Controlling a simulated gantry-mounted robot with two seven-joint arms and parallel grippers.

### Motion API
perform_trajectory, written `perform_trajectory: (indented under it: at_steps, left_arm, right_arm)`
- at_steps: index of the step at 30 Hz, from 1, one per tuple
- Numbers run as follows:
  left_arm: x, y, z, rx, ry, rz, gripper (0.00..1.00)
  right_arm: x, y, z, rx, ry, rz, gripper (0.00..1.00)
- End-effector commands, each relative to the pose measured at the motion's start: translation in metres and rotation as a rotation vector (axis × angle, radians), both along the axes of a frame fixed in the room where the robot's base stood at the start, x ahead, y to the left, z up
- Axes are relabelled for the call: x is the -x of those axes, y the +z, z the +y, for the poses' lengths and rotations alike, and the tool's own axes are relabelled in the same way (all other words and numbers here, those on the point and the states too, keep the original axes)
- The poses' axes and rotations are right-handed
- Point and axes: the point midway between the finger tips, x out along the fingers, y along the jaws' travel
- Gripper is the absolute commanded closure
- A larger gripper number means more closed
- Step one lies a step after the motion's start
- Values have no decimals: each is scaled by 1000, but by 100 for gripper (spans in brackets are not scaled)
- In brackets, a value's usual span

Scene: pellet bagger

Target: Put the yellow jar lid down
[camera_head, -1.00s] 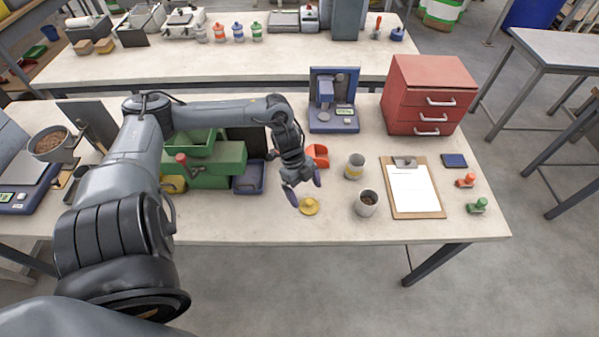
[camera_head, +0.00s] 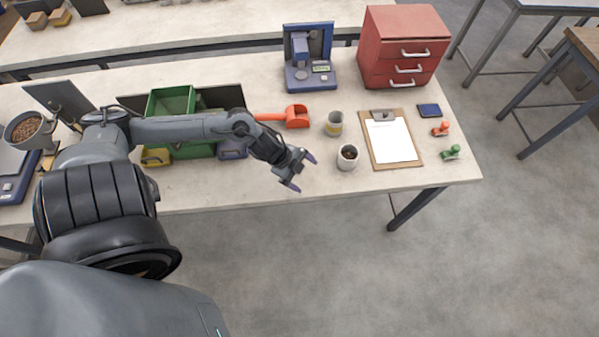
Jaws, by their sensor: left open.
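My left gripper (camera_head: 301,172) is open over the front part of the workbench, its two fingertips spread apart. I cannot see the yellow jar lid in this view; the gripper and wrist cover the area left of the pellet cup. A jar with a yellow band (camera_head: 334,124) stands upright to the upper right of the gripper. A white cup with brown pellets (camera_head: 347,158) stands just right of the gripper, apart from it. My right gripper is not in view.
An orange scoop (camera_head: 297,117) lies behind the gripper. A clipboard (camera_head: 391,152), orange stamp (camera_head: 440,129) and green stamp (camera_head: 451,152) are to the right. A blue device (camera_head: 310,75) and red drawer cabinet (camera_head: 403,48) stand behind. Green bins (camera_head: 171,102) are left.

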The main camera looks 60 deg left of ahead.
Motion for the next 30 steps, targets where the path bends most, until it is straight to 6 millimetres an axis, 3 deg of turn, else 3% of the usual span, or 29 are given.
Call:
perform_trajectory:
  at_steps: [1,4,8,12,21,30]
  left_arm:
    - [1,-3,-28,14,61,-40,4]
    - [2,2,-63,9,220,-90,4]
    - [16,17,-96,17,453,-68,4]
    - [43,35,-119,52,674,41,4]
    - [89,58,-148,132,898,273,4]
    - [95,61,-152,142,918,304,4]
  right_arm:
    - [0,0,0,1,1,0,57]
    - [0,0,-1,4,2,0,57]
    - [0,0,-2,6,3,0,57]
    - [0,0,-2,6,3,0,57]
    - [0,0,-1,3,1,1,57]
    - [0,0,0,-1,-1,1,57]
